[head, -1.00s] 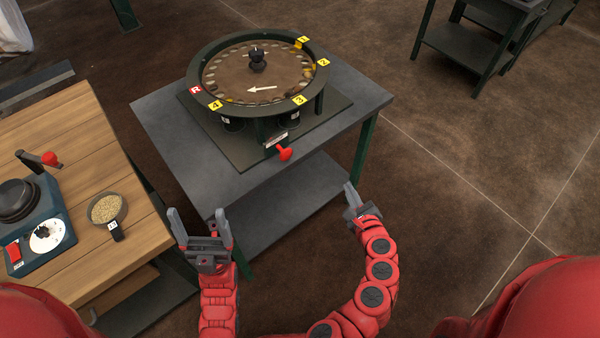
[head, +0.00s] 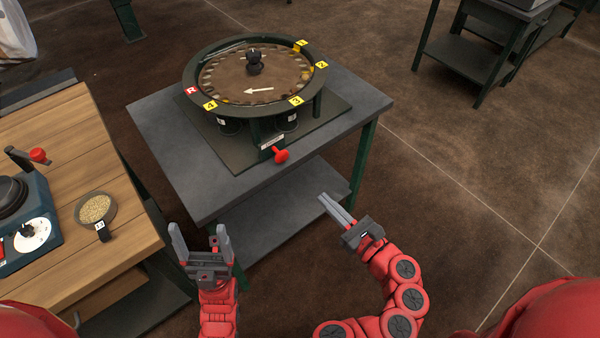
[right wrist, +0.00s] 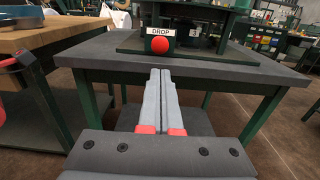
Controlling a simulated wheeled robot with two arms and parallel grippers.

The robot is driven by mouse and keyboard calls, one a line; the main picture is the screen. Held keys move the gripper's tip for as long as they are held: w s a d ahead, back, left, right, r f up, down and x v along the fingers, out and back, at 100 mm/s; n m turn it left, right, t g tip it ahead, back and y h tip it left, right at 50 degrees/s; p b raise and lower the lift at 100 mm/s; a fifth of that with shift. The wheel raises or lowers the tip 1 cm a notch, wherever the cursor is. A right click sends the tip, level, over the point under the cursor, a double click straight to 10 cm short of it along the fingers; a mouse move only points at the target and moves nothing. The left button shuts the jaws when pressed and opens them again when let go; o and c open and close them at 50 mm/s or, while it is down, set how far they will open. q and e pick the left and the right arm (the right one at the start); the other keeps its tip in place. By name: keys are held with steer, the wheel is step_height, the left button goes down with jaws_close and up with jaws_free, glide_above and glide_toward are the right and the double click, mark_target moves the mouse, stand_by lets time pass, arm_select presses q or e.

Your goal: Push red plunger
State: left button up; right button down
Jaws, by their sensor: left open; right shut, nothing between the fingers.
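The red plunger (head: 280,155) sticks out from the front of the round device (head: 190,100) on the dark table. In the right wrist view the red plunger (right wrist: 160,45) shows as a round knob under a "DROP" label, above and beyond the fingertips. My right gripper (head: 322,198) is shut and empty, in front of the table and apart from the plunger, pointing toward the table. It also shows in the right wrist view (right wrist: 160,74). My left gripper (head: 197,228) is open and empty, pointing up near the table's front left corner.
The dark table (head: 170,135) has a lower shelf (head: 270,220). A wooden bench (head: 60,130) at left holds a blue device (head: 35,215) and a pan of grain (head: 95,208). Another dark table (head: 460,60) stands at back right. Floor to the right is clear.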

mark_target(283, 158)
steer(key=p+x, duration=0.1)
steer(key=x, duration=1.3)
steer(key=shift+p, duration=0.4)
steer(key=shift+x, duration=1.4)
steer(key=shift+r, duration=0.25)
steer(key=shift+s, duration=0.1)
